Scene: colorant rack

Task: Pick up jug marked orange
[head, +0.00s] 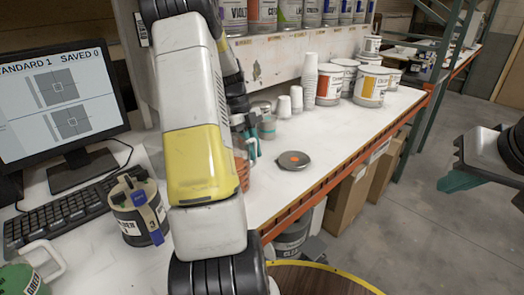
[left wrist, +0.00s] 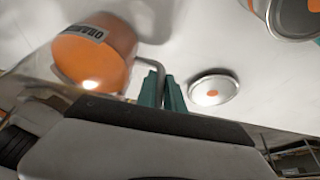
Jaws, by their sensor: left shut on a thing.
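In the head view these fingers (head: 252,146) are partly hidden by the arm. I cannot tell whether the jug touches the counter. My right gripper (head: 461,180) is at the right edge above the floor, its jaws unclear.
A round grey lid with an orange spot (head: 294,160) lies right of the jug. White cups (head: 309,80) and paint cans (head: 370,86) stand farther back. The counter's orange front edge (head: 318,187) is close.

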